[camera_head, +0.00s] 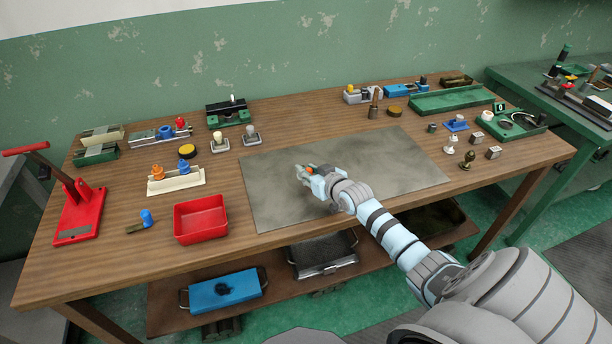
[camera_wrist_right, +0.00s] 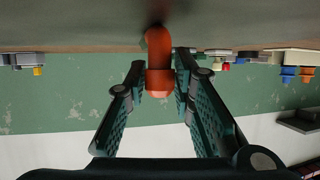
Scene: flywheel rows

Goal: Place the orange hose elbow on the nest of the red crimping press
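The orange hose elbow (camera_head: 310,169) is at the grey mat in the middle of the table. In the right wrist view, the elbow (camera_wrist_right: 159,60) sits between the fingertips of my right gripper (camera_wrist_right: 162,75), against the mat surface at the top of that view. The fingers stand apart on both sides of it, and I see no clear grip. In the head view my right gripper (camera_head: 305,173) is low over the mat and partly hides the elbow. The red crimping press (camera_head: 82,215), with a raised lever, stands at the table's far left. My left gripper is not in view.
A red tray (camera_head: 200,219) and a blue-ended part (camera_head: 147,217) lie between press and mat. A holder with orange and blue pieces (camera_head: 175,182) stands behind them. Green trays (camera_head: 450,101) are at the back right. The grey mat (camera_head: 270,205) is otherwise clear.

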